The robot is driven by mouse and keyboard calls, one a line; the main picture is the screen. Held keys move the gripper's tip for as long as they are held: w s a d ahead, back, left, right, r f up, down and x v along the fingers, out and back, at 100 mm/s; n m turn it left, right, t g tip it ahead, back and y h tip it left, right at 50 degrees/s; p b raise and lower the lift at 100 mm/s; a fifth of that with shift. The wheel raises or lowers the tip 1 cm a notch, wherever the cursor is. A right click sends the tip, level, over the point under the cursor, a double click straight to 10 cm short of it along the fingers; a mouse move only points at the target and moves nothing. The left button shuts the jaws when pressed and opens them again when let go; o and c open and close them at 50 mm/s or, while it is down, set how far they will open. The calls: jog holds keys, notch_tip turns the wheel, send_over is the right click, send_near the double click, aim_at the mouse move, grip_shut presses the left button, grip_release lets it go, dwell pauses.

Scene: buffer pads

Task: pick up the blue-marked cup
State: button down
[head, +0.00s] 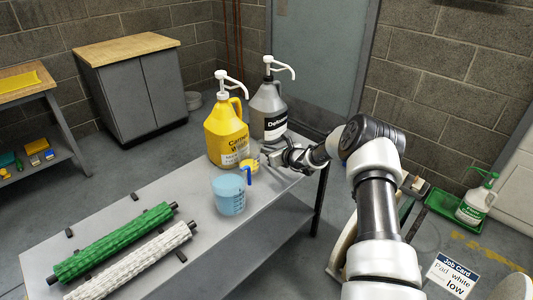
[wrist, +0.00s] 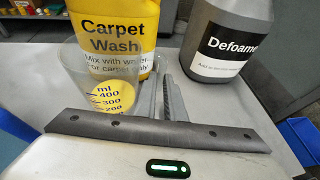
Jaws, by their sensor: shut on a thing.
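A clear measuring cup with dark blue ml marks (wrist: 92,72) stands upright at the left of the wrist view, with yellow showing in its lower part. In the head view a small yellow-looking cup (head: 250,163) sits at my fingertips. My gripper (wrist: 168,98) has its two grey fingers close together at the right side of the marked cup, shut on it, seemingly at the handle. The exact contact is hidden. My gripper (head: 268,160) comes in from the right in the head view. I cannot tell whether the cup is off the table.
A light blue jug with a blue handle (head: 229,196) stands close in front. The yellow Carpet Wash bottle (head: 226,132) and grey Defoamer bottle (head: 268,108) stand close behind. Green (head: 115,242) and white (head: 135,262) rollers lie on the left of the grey table (head: 175,185).

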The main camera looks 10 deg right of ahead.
notch_tip(320, 180, up, 16)
jog(key=p, duration=0.3)
dwell(0.6)
dwell(2.1)
